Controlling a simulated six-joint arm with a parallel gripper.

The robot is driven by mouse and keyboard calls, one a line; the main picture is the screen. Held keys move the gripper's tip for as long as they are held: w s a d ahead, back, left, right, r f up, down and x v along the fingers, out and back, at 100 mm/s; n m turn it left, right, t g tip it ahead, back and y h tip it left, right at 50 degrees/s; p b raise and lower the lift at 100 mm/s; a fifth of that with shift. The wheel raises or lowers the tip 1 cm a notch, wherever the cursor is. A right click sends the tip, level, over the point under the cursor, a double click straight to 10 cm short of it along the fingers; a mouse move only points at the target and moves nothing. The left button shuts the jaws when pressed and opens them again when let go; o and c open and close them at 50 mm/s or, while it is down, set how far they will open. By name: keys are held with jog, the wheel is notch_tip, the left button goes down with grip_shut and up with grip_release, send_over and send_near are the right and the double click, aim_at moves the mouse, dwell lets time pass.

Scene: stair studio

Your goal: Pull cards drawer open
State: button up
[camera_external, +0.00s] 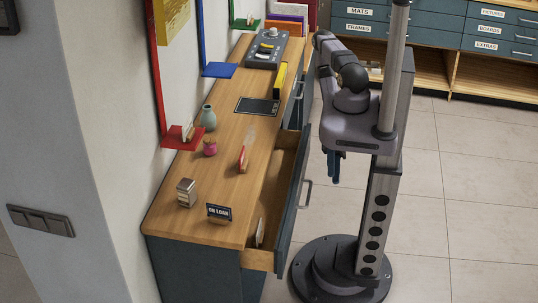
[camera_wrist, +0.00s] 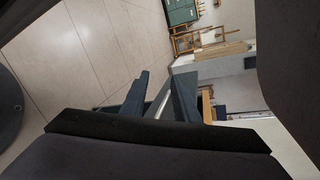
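A wide drawer (camera_external: 285,200) in the near part of the wooden-topped cabinet stands pulled out, its blue-grey front away from the cabinet and its pale wooden inside showing. Its grey bar handle (camera_external: 307,190) is on the outer face. No label on this drawer can be read, so I cannot tell whether it is the cards drawer. My gripper (camera_external: 333,166) hangs with dark blue fingers pointing down, to the right of the drawer front and apart from its handle in the picture. In the wrist view the fingers (camera_wrist: 160,95) show a gap, with a light grey strip between them.
On the cabinet top (camera_external: 228,150) stand a green vase (camera_external: 208,118), a pink pot (camera_external: 210,148), an "ON LOAN" sign (camera_external: 219,213) and a metal-topped jar (camera_external: 186,192). A smaller drawer front (camera_external: 296,100) with a handle lies farther back. Tiled floor (camera_external: 440,200) is clear on the right.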

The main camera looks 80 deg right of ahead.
jog(key=s+d+r+n+g+h+p, duration=0.55)
jog(key=d+n+g+h, duration=0.5)
jog(key=n, duration=0.45)
jog(key=n+t+h+p, duration=0.5)
jog(key=n+t+p, duration=0.2)
jog(key=t, duration=0.7)
send_near(309, 197)
jog(key=shift+y, duration=0.25)
jog(key=shift+w+d+f+b, duration=0.1)
jog(key=shift+w+f+b, duration=0.15)
jog(key=shift+f, duration=0.95)
jog(key=shift+w+d+f+b, duration=0.15)
jog(key=shift+f+b, duration=0.15)
jog(key=shift+f, duration=0.9)
jog(key=shift+w+d+f+b, duration=0.1)
jog(key=shift+w+f+b, duration=0.15)
jog(key=shift+f, duration=0.95)
